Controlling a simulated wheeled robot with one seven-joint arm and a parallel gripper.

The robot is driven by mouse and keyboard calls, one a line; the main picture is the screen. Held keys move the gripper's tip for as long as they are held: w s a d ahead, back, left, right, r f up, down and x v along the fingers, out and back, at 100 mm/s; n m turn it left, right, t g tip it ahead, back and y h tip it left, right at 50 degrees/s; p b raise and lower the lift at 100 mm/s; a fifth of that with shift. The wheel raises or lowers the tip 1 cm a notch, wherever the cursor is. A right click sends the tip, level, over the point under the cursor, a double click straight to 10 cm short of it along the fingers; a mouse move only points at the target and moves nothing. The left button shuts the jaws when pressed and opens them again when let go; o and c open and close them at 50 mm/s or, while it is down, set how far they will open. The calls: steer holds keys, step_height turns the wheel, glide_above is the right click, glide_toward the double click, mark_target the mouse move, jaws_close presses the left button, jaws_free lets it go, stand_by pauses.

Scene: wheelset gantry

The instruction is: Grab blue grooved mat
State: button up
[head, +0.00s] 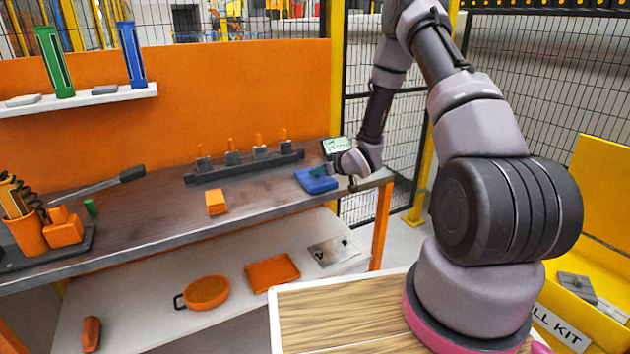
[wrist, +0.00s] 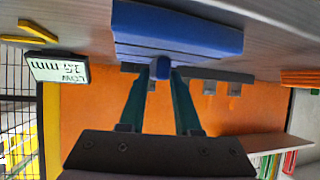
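The blue grooved mat (head: 316,181) lies on the right end of the workbench in the head view. In the wrist view the mat (wrist: 180,32) fills the top centre, with a rounded blue tab (wrist: 160,67) on its near side. My gripper (head: 327,170) is at the mat, just to its right in the head view. In the wrist view the green fingers of my gripper (wrist: 163,76) stand apart, with the tab between their tips. Whether they press on the tab cannot be seen.
A small display (head: 336,147) reading "LOW" in the wrist view (wrist: 58,68) is beside the mat. A dark rack (head: 245,165) with orange-topped pieces stands behind it. An orange block (head: 216,201) lies to the left. The bench top (head: 268,198) between block and mat is clear.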

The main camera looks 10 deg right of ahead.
jaws_close()
steer(key=shift+r, duration=0.1)
